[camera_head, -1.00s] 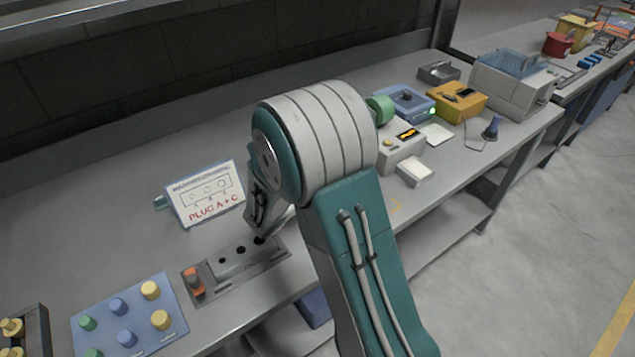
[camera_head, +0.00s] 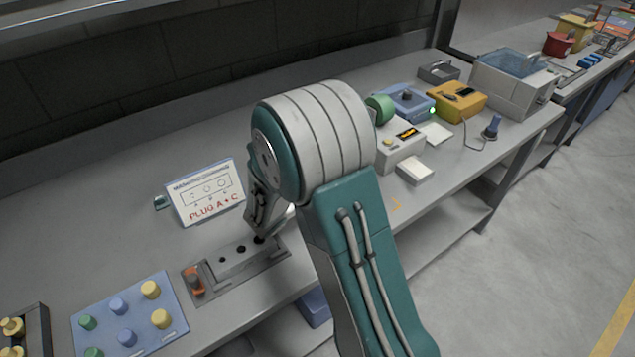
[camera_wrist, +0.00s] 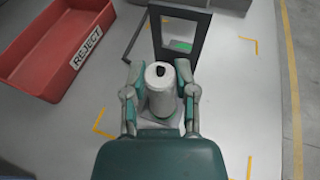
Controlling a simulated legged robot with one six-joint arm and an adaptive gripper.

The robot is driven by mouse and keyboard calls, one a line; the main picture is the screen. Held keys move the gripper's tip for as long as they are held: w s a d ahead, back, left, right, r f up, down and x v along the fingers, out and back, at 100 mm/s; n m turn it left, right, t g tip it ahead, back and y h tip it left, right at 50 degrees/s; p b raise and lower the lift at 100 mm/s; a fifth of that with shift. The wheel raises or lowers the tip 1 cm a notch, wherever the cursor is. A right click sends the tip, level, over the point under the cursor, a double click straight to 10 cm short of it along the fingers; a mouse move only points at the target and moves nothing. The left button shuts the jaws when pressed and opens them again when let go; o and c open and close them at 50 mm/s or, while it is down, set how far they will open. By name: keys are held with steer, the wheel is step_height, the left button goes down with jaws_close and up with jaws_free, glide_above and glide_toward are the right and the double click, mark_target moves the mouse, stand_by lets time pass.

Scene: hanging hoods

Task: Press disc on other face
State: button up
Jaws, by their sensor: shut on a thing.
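In the wrist view, a pale upright cylindrical part (camera_wrist: 161,98) stands between the fingers of my gripper (camera_wrist: 160,78). The gripper is shut on its sides. A small dark disc-like spot (camera_wrist: 160,71) shows on the part's top face; I cannot tell whether it is a disc or a hole. The part is over a light square base (camera_wrist: 160,121), and whether it touches it is unclear. In the head view, my wrist hangs over the bench behind my large arm joint, and the held part cannot be made out.
In the wrist view, a red REJECT bin (camera_wrist: 50,42) lies left, and a dark frame with a green display (camera_wrist: 181,46) stands just beyond the part. The head view shows a holed block (camera_head: 236,260), a PLUG A + C sign (camera_head: 207,192) and a blue peg board (camera_head: 131,318).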

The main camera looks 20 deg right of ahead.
steer(key=shift+r, duration=3.45)
